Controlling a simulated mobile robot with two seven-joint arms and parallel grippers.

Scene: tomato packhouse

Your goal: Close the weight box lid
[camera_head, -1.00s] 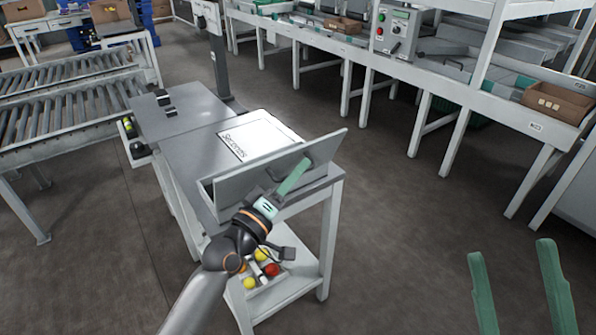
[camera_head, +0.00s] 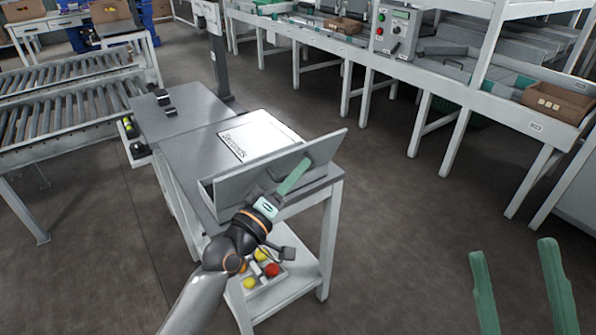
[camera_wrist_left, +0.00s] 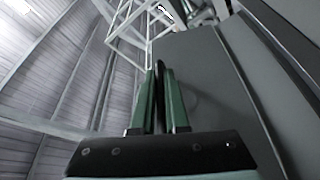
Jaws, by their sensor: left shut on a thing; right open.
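The weight box (camera_head: 207,195) is a grey box at the near edge of the grey table. Its lid (camera_head: 250,177) is a flat grey panel, raised and tilted, standing well away from lying flat. The lid also fills the right of the left wrist view (camera_wrist_left: 215,85). My left gripper (camera_head: 302,166) is against the near face of the lid. In the left wrist view its green fingers (camera_wrist_left: 160,72) are shut on a thin dark piece, apparently the lid's handle. The box's inside is mostly hidden. My right gripper (camera_head: 511,249) is open and empty at the lower right, away from the table.
A white sheet (camera_head: 262,135) with printed lettering lies behind the lid on the table (camera_head: 190,150). Yellow and red tomatoes (camera_head: 271,269) lie on the lower shelf beneath. A roller conveyor (camera_head: 70,115) stands at left. Open floor (camera_head: 400,230) lies to the right.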

